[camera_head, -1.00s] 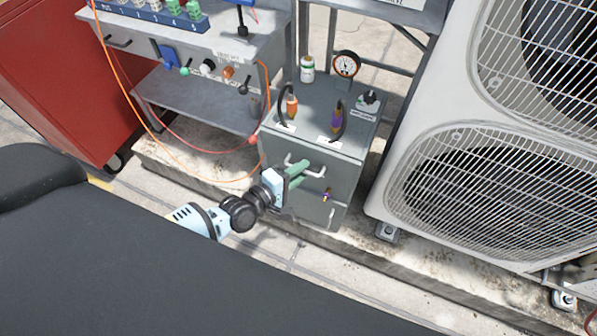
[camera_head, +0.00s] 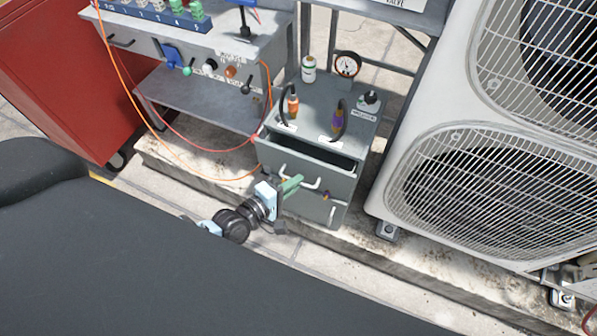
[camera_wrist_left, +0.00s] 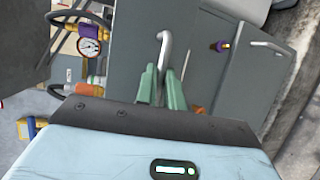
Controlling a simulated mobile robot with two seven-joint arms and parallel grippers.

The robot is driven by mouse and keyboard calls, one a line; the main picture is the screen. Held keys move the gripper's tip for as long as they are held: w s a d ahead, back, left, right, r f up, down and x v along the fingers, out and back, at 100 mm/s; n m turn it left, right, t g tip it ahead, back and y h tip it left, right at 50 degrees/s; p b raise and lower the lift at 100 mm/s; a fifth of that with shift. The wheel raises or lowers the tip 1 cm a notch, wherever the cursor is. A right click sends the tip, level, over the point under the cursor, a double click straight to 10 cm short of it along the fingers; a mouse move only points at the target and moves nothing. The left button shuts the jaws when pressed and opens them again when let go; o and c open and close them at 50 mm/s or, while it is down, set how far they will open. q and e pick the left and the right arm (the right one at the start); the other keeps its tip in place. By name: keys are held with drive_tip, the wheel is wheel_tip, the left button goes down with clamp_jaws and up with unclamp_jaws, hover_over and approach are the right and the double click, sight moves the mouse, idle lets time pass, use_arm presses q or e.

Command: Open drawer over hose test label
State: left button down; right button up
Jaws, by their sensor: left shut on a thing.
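The grey cabinet's top drawer (camera_head: 305,169) stands partly open, pulled out toward me, with a dark gap behind its front. Its light bar handle (camera_head: 312,184) is gripped at the left part by my left gripper (camera_head: 292,186), whose green fingers are shut on it. In the left wrist view the green fingers (camera_wrist_left: 161,88) close around the handle (camera_wrist_left: 164,48). White labels (camera_head: 331,141) lie on the cabinet top by the hoses; their text is too small to read. My right gripper is not in view.
Orange-fitted and purple-fitted hoses (camera_head: 338,122), a gauge (camera_head: 347,65) and a white bottle (camera_head: 309,69) stand on the cabinet. A workbench (camera_head: 205,98) with a red hanging hose is at left. A large condenser (camera_head: 440,110) stands close at right.

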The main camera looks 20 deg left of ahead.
use_arm(q)
drive_tip(key=s+p, duration=0.1)
drive_tip(key=s, duration=1.1)
drive_tip(key=shift+s+a, duration=0.25)
drive_tip(key=c, duration=1.5)
unclamp_jaws()
drive_tip(key=shift+v, duration=3.9)
